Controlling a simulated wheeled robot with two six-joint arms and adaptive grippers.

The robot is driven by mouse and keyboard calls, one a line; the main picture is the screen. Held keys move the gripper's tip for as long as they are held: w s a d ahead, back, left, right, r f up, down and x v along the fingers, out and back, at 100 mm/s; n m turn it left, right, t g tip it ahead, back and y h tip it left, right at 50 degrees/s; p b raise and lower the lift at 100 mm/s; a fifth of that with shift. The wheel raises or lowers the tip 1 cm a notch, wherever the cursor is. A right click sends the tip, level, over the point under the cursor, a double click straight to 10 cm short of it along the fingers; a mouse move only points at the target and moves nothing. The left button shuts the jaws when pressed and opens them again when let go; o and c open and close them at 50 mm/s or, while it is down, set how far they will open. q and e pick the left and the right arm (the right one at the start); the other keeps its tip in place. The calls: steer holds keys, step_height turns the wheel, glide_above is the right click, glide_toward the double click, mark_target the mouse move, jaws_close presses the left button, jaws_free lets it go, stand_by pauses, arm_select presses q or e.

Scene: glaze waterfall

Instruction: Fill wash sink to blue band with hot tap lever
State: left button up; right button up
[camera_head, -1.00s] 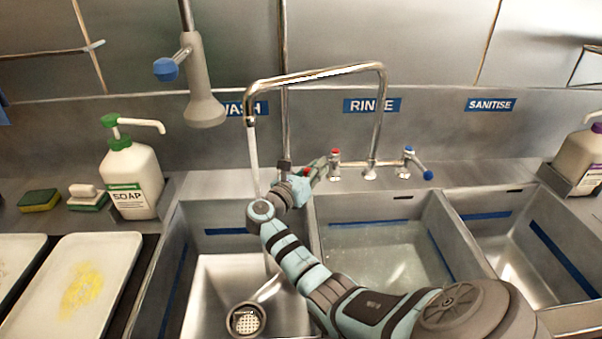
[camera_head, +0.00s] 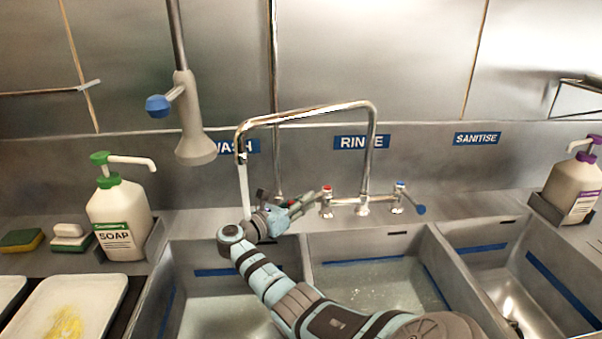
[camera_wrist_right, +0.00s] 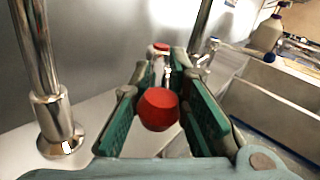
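The wash sink (camera_head: 172,300) is at the left with a blue band (camera_head: 213,272) on its back wall. Water (camera_head: 245,188) runs from the spout (camera_head: 240,157) toward this sink. The hot tap (camera_head: 327,192) has a red top, also in the right wrist view (camera_wrist_right: 161,48). My left gripper is not in view.
The rinse sink (camera_head: 375,285) holds water. The cold tap lever (camera_head: 420,209) with a blue tip is right of the hot tap. A soap bottle (camera_head: 119,218), sponges (camera_head: 70,242) and a tray (camera_head: 95,295) stand at left. A spray head (camera_head: 194,145) hangs above.

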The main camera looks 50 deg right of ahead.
steer(key=shift+o, duration=1.1)
steer(key=w+a, duration=0.1)
steer(key=a, duration=1.1)
steer(key=shift+w, duration=0.4)
